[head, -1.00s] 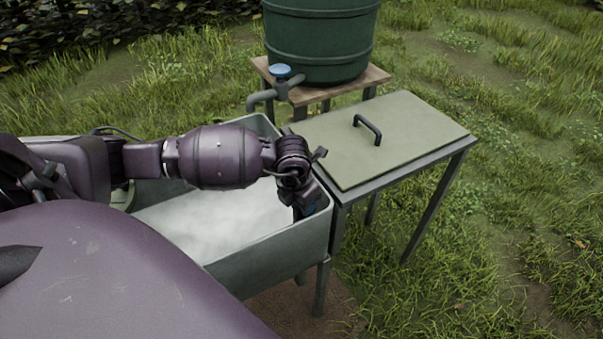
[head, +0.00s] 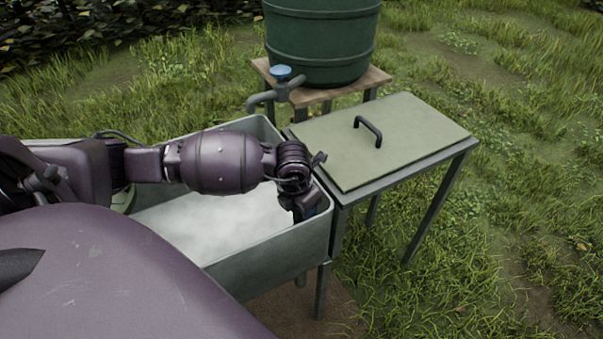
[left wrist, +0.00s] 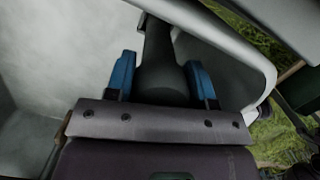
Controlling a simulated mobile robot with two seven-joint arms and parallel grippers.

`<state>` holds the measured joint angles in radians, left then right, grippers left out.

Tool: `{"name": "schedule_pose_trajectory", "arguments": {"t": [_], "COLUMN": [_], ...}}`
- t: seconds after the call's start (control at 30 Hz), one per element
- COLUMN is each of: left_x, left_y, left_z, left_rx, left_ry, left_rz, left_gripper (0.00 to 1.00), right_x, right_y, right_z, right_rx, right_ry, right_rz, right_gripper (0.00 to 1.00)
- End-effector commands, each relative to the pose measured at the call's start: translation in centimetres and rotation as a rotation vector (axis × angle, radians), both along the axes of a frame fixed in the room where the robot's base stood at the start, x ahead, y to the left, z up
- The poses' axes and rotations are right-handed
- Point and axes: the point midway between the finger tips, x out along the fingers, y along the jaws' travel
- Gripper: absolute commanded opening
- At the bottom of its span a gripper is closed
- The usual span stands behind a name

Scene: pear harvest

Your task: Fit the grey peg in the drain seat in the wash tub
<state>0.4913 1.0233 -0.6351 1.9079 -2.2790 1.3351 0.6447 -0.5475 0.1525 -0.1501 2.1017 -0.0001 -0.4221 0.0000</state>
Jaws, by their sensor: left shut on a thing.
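The wash tub (head: 268,252) is a grey metal basin with a pale, cloudy inside. My left arm reaches over it from the left, and my left gripper (head: 308,207) is down inside its right end, close to the end wall. In the left wrist view, the blue fingers of my left gripper (left wrist: 161,78) are shut on the dark grey peg (left wrist: 160,82), one finger on each side. A narrower part of the peg extends away past the fingertips. The peg's far end and the drain seat cannot be made out. My right gripper is not in view.
A side table with a flat grey-green top and black handle (head: 368,131) adjoins the tub's right end. Behind stands a green barrel (head: 320,45) on a wooden stand, its blue-topped tap (head: 281,73) near the tub's back rim. Grass surrounds them.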

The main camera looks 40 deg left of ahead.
Motion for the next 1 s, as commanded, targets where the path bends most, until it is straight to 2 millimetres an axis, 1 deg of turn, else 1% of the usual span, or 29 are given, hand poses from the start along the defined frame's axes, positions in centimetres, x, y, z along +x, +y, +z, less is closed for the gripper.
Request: {"name": "schedule_pose_trajectory", "arguments": {"t": [0.33,0.37,0.5,0.53,0.57,0.73,0.77,0.87,0.9,1.0], "left_x": [0.04,0.04,0.04,0.04,0.03,0.02,-0.02,-0.02,-0.02,-0.04], "left_y": [0.00,0.00,0.01,0.01,0.01,0.01,0.02,0.01,-0.02,-0.10], "left_z": [-0.23,-0.23,-0.23,-0.24,-0.24,-0.26,-0.32,-0.33,-0.33,-0.34], "left_rx": [0.000,0.000,0.000,0.000,0.000,0.000,0.000,0.000,-0.001,-0.003], "left_ry": [-0.002,-0.002,-0.002,-0.001,-0.001,-0.001,0.000,0.001,0.000,0.001], "left_rz": [0.000,0.000,0.000,0.000,0.000,0.000,0.000,0.000,0.000,-0.001], "left_gripper": [0.00,0.51,0.72,0.77,0.79,0.79,0.82,0.97,1.00,1.00], "right_x": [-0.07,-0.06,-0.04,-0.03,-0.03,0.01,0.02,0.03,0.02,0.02], "right_y": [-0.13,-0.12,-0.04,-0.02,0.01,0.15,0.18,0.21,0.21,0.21], "right_z": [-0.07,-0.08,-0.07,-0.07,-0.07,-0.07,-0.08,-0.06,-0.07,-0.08], "right_rx": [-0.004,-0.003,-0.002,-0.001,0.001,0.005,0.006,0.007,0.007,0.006], "right_ry": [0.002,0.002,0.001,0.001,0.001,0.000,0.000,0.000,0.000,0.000], "right_rz": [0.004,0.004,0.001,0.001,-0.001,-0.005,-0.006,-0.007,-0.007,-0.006], "right_gripper": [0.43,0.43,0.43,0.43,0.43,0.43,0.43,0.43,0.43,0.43]}}
